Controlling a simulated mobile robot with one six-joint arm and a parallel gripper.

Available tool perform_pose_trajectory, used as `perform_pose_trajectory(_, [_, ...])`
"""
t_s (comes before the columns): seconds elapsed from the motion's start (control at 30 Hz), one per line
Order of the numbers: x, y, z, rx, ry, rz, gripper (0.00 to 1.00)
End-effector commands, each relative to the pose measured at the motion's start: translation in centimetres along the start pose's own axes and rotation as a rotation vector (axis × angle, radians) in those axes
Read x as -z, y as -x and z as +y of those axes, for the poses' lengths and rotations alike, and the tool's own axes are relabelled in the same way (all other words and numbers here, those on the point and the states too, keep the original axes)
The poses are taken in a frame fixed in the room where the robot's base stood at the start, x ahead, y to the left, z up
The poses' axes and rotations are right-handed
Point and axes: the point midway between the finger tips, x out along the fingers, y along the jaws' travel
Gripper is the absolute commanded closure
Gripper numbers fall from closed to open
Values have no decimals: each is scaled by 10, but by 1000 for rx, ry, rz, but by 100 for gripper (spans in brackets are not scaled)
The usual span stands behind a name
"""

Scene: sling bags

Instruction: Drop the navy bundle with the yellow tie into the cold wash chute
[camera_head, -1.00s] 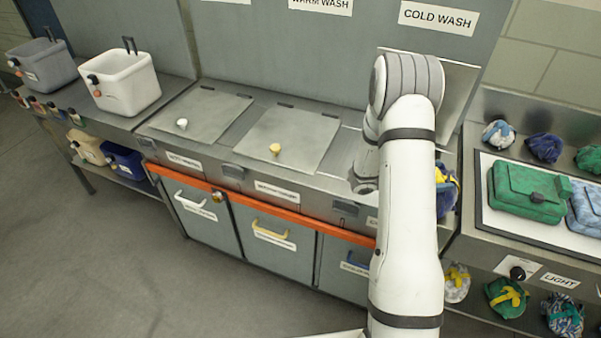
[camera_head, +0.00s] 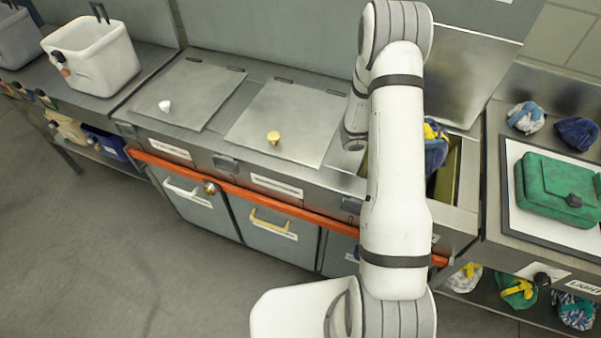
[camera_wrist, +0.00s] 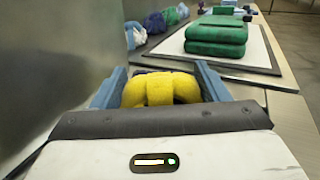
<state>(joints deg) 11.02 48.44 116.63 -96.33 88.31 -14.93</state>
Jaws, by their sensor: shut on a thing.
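The navy bundle (camera_head: 437,157) with the yellow tie shows just right of my arm in the head view. In the wrist view its yellow tie (camera_wrist: 160,90) fills the space between the blue fingers of my gripper (camera_wrist: 158,78), which is shut on it. In the head view my arm hides the gripper. The bundle appears over the open cold wash chute (camera_head: 467,175), at the right end of the steel counter; its exact height over the opening is unclear. The chute's lid (camera_head: 468,75) stands raised behind it. My arm covers the chute's left part.
Two shut lids, with a white knob (camera_head: 165,106) and a yellow knob (camera_head: 273,138), lie left of the chute. An orange rail (camera_head: 290,207) runs along the front. A green bag (camera_head: 558,187) lies on a tray at the right, with more bundles behind it and on the shelf below.

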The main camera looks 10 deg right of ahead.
Motion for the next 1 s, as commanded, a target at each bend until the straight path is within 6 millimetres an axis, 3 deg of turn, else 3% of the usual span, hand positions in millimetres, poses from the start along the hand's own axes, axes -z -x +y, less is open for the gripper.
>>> perform_pose_trajectory(0.2, [25, -3, -1, 6, -2, -2, 85])
perform_pose_trajectory(0.53, [28, -4, -2, 7, -2, -2, 85])
perform_pose_trajectory(0.57, [28, -4, -2, 7, -2, -2, 30])
perform_pose_trajectory(0.83, [28, -4, -2, 8, -2, -1, 8])
perform_pose_trajectory(1.0, [28, -4, -2, 8, -1, 0, 7])
